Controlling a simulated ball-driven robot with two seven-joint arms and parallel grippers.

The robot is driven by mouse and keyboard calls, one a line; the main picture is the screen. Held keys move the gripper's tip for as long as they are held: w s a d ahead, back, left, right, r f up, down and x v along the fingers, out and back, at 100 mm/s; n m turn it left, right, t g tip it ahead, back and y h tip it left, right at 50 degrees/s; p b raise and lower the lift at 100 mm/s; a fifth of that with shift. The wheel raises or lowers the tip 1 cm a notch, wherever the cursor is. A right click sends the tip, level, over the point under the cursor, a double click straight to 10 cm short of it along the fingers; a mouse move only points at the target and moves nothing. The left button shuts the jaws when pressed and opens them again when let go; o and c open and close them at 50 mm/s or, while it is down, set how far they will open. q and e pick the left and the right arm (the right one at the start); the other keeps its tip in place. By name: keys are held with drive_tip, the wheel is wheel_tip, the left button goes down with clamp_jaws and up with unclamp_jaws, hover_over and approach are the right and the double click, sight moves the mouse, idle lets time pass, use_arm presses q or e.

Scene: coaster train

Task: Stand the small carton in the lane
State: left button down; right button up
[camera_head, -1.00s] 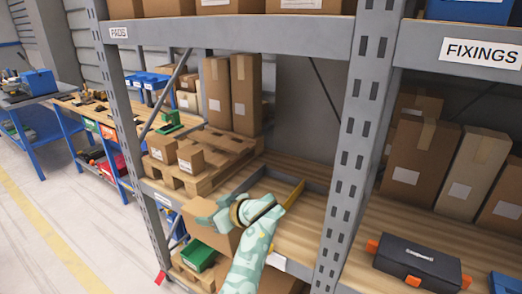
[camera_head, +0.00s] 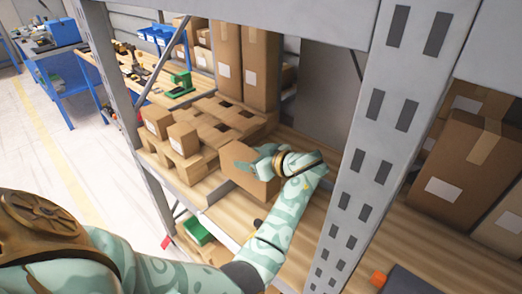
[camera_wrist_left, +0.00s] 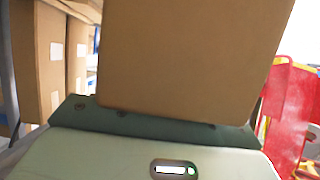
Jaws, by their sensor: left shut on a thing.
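The small carton (camera_head: 246,178), plain brown cardboard, is in my left gripper (camera_head: 262,160), which is shut on it. It looks upright, slightly tilted in the picture, over the front of the wooden shelf. In the left wrist view the carton (camera_wrist_left: 185,50) fills the upper middle, close against the green gripper body. I cannot tell whether its base touches the shelf. The lane's dividers are mostly hidden behind the carton and my left arm; a bare strip of shelf board (camera_head: 230,212) shows in front. My right gripper is not in view.
A wooden pallet (camera_head: 222,128) left of the carton bears small boxes (camera_head: 183,138). Tall cartons (camera_head: 262,70) stand behind. A grey rack upright (camera_head: 385,120) stands close right of my arm. A green box (camera_head: 196,231) sits lower down.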

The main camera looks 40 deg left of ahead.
use_arm(q)
drive_tip(key=shift+f+b, duration=0.45)
drive_tip(key=shift+f, duration=0.2)
wheel_tip(320, 180, down, 10)
drive_tip(key=b, duration=0.7)
drive_tip(key=shift+c, duration=1.2)
unclamp_jaws()
drive_tip(key=shift+f, duration=0.1)
